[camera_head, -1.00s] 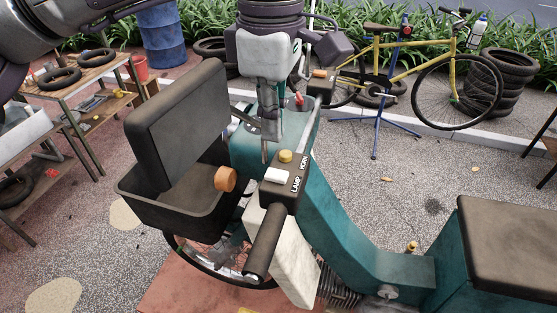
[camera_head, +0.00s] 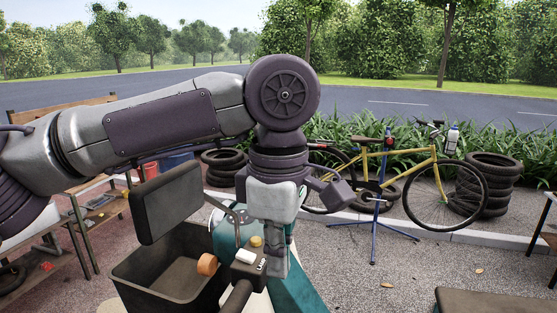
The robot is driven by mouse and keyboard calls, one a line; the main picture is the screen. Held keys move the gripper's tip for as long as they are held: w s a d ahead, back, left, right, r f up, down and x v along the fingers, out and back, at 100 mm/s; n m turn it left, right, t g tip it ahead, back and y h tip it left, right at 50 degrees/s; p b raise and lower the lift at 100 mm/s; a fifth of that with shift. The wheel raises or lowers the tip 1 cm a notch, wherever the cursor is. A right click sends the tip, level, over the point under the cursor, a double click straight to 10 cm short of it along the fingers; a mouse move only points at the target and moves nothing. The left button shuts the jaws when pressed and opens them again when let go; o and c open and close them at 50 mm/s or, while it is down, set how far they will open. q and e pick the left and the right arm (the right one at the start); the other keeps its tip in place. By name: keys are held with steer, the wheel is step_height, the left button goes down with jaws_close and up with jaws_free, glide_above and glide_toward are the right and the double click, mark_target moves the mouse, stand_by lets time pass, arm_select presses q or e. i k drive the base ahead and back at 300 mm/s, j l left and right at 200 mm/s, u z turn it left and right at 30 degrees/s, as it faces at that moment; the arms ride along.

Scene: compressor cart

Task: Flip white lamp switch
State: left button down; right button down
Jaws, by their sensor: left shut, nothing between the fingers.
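The white lamp switch (camera_head: 245,257) is a small pale block on the dark control box (camera_head: 243,272) on the teal scooter's handlebar. A yellow button (camera_head: 256,241) sits just beyond it on the same box. My left gripper (camera_head: 279,273) points down with its fingers together and empty. Its fingertips show just right of the switch. I cannot tell whether they touch the box or are behind it. The tilt of the switch is too small to read. My right gripper is not in view.
A black open bin (camera_head: 160,285) with an upright dark panel (camera_head: 166,203) and an orange round part (camera_head: 207,265) stand left of the switch. A yellow bicycle (camera_head: 400,160) on a blue stand and stacked tyres (camera_head: 487,185) are behind right. Open paving (camera_head: 350,275) lies to the right.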

mark_target(243, 255)
steer(key=k+l, duration=0.75)
steer(key=k, duration=0.2)
